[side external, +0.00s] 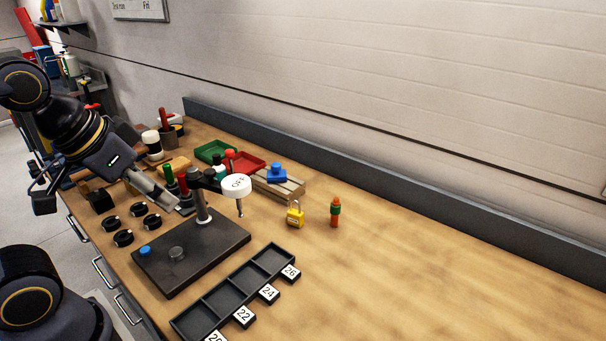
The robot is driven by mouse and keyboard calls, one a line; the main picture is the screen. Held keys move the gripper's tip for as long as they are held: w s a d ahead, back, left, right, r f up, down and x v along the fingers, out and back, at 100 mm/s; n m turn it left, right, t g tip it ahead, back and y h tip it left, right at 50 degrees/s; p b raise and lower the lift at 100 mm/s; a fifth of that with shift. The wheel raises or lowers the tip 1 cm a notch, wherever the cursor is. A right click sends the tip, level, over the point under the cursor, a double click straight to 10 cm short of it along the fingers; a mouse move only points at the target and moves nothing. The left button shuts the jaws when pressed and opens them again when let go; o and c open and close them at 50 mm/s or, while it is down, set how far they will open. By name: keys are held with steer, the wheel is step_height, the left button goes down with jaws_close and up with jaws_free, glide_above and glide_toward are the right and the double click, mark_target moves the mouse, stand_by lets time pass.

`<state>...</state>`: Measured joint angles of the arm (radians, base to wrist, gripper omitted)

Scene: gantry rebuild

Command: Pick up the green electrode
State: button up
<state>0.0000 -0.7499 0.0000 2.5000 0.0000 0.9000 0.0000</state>
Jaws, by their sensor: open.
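A slim green electrode-like piece (168,173) stands upright in a group of small upright parts, next to a red one (182,181). My gripper (166,196) is open and points down and right, its fingers just in front of this group. The fingers overlap the lower part of the group in the picture, so I cannot tell whether they touch the green piece. Its lower end is hidden. A small orange-red piece with a green band (335,210) stands upright alone on the bench to the right.
A black base plate with a post and a white round head (236,186) stands right of my gripper. Black rings (123,238) lie in front. A numbered tray (225,299), yellow padlock (295,215) and green and red bins (212,151) are nearby. The bench's right side is clear.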

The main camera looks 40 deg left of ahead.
steer(key=w+r+t, duration=0.2)
steer(key=w+r, duration=0.5)
steer(key=w, duration=0.1)
steer(key=g, duration=0.2)
glide_above(335, 200)
steer(key=s+a, duration=0.2)
steer(key=s, duration=0.4)
step_height(335, 200, down, 7)
steer(key=shift+m+g, duration=0.5)
steer(key=x, duration=0.7)
steer(key=s+d+x, duration=0.1)
steer(key=x, duration=0.5)
steer(key=d+x, duration=0.1)
steer(key=x, duration=0.6)
steer(key=shift+f, duration=0.65)
